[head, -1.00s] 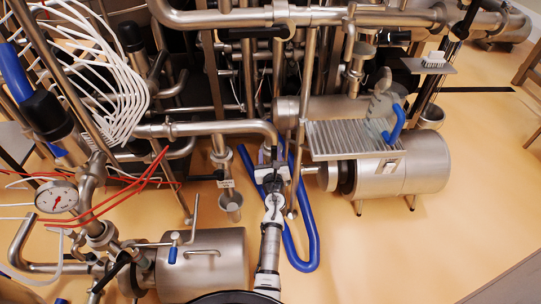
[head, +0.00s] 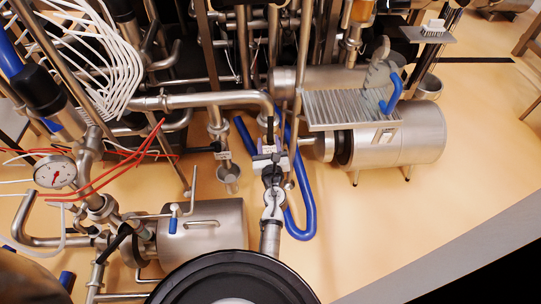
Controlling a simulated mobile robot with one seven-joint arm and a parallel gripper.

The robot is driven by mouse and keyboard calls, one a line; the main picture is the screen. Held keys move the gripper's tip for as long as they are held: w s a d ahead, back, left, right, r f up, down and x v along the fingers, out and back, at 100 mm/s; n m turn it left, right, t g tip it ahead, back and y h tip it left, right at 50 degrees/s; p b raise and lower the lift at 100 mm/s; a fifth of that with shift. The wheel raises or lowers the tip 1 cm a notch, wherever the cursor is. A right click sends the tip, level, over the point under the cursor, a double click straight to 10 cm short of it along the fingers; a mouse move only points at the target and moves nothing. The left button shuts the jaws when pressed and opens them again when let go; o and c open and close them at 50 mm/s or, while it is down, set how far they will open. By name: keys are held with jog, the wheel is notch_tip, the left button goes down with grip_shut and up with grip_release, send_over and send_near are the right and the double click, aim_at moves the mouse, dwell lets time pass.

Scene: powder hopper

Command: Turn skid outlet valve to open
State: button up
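A valve with a black lever (head: 200,150) and a small white tag (head: 222,155) sits on a short vertical pipe, with a steel cup-shaped outlet (head: 229,174) just below and to the right. I cannot read the tag, so I cannot confirm this is the skid outlet valve. The lever looks roughly level, pointing left. My gripper (head: 269,151) is to the right of this valve, below the bend of a thick steel pipe (head: 215,101). A dark upright part shows at its tip. The fingers are too small and hidden to tell whether they are open or hold anything.
A blue hose (head: 310,205) loops on the floor close to my gripper's right. A steel motor (head: 415,135) with a ribbed plate (head: 345,106) stands further right. A steel tank (head: 215,230) and a pressure gauge (head: 55,172) are at lower left. Floor is clear at right.

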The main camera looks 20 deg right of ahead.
jog(key=shift+b+v, duration=0.3)
jog(key=shift+v, duration=2.55)
